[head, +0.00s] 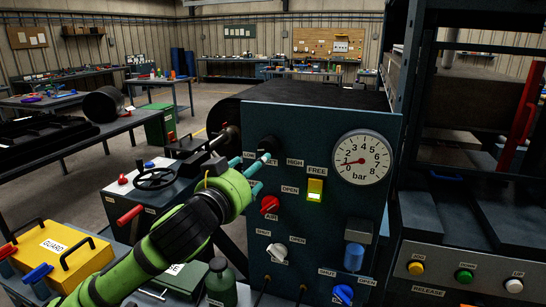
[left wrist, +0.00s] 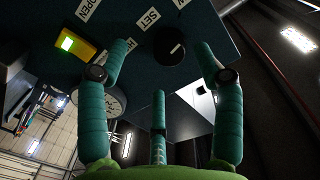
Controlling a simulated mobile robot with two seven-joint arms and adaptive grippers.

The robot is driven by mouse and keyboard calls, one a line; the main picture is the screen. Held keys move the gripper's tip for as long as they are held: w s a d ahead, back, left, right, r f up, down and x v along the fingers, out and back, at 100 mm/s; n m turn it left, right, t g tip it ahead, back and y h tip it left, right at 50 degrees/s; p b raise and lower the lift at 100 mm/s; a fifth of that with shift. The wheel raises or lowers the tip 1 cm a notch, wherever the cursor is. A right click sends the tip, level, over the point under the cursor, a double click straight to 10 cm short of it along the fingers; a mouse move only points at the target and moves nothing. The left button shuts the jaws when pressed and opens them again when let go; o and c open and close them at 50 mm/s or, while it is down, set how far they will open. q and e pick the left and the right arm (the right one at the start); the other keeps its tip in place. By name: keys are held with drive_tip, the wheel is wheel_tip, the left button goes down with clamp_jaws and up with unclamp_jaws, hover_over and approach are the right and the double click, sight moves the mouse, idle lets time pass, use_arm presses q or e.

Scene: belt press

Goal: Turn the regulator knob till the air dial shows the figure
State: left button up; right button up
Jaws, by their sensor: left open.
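The black regulator knob (head: 267,143) sits at the upper left of the dark panel, by the LOW, SET and HIGH labels. In the left wrist view the knob (left wrist: 169,46) shows beyond the fingertips, with the SET label beside it. My left gripper (head: 250,172) is open just in front of the panel, close to the knob. In the left wrist view its green fingers (left wrist: 164,62) are spread and hold nothing; I cannot tell whether any touches the knob. The white air dial (head: 363,158) reads in bar; its red needle points left, near 1. My right gripper is not in view.
On the panel, a lit yellow-green switch (head: 315,190), a red AIR knob (head: 269,205), a white knob (head: 277,252) and a blue knob (head: 343,294) lie near my left arm. A black handwheel (head: 156,179) and yellow GUARD box (head: 62,255) stand left.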

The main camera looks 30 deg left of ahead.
sight(265, 152)
use_arm(q)
drive_tip(key=w, duration=0.1)
drive_tip(key=w+r+p, duration=0.1)
drive_tip(key=r, duration=0.1)
drive_tip(key=shift+w+a+r+p, duration=0.15)
drive_tip(key=shift+w+a+p, duration=0.1)
drive_tip(key=shift+w+p, duration=0.15)
drive_tip(key=w, duration=0.2)
drive_tip(key=w+p, duration=0.1)
drive_tip(key=shift+a+f+t, duration=0.2)
drive_tip(key=shift+a+t, duration=0.1)
drive_tip(key=shift+w+f, duration=0.1)
drive_tip(key=shift+w, duration=0.2)
drive_tip(key=c, duration=1.1)
drive_tip(key=shift+f, duration=0.1)
drive_tip(key=shift+c, duration=0.2)
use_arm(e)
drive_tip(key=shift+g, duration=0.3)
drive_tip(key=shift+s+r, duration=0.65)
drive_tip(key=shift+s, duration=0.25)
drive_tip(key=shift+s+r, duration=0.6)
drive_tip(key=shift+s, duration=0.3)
